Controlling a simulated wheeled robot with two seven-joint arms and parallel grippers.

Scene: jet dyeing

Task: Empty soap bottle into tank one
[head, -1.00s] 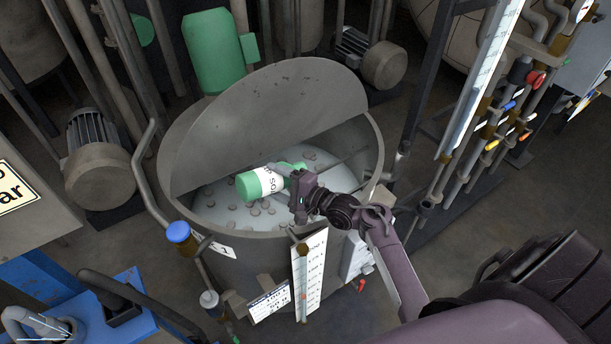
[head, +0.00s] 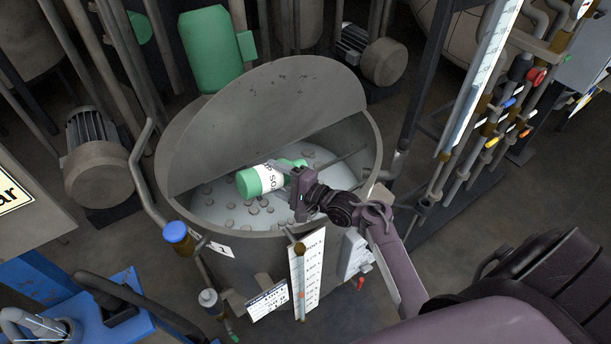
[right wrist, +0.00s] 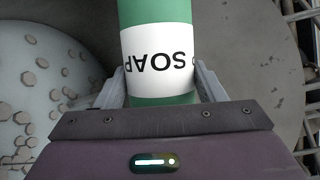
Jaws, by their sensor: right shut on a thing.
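The soap bottle (head: 262,180) is green with a white label and lies nearly on its side over the open tank (head: 372,150). My right gripper (head: 287,178) is shut on it. In the right wrist view the soap bottle (right wrist: 158,50) stands between the two fingers of the right gripper (right wrist: 160,85), its label reading SOAP upside down. The tank is a round grey vessel with its half lid (head: 262,115) raised, and pale liquid with several brownish round spots shows inside. I cannot see whether soap is flowing out. My left gripper is not in view.
A blue-capped pipe (head: 175,232) and a white level scale (head: 307,270) stand at the tank's front rim. Pipes and valves (head: 500,110) rise at the right. A motor (head: 97,160) stands left of the tank, and blue equipment (head: 45,290) is at the lower left.

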